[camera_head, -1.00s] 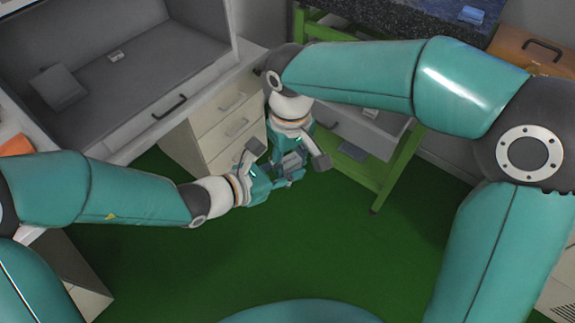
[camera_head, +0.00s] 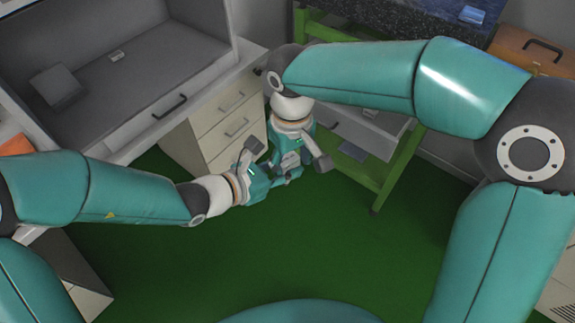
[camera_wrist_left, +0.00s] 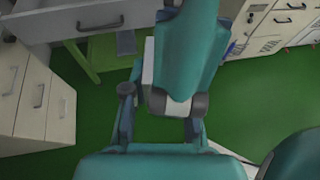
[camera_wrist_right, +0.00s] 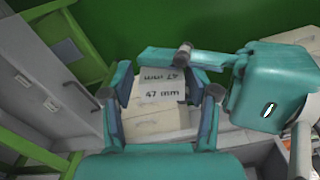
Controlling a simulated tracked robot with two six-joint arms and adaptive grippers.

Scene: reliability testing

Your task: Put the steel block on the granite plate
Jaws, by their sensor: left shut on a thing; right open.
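The steel block shows as a pale block marked "47 mm" in the right wrist view (camera_wrist_right: 160,88). It shows as a pale edge in the left wrist view (camera_wrist_left: 148,62) and as a small grey patch in the head view (camera_head: 290,159). My left gripper (camera_head: 272,170) is shut on it, coming in from the left. My right gripper (camera_head: 298,160) is open, with its fingers on either side of the block; contact is unclear. Both grippers meet above the green floor. The granite plate (camera_head: 400,14) is the dark speckled surface at the upper right, partly hidden by my right arm.
A blue item (camera_head: 472,14) lies on the granite. The green stand (camera_head: 402,165) below it has a grey drawer (camera_head: 370,135). A pale drawer cabinet (camera_head: 235,125) and grey workbench (camera_head: 130,75) stand at left. A brown case (camera_head: 535,50) is at right. The floor (camera_head: 300,250) is clear.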

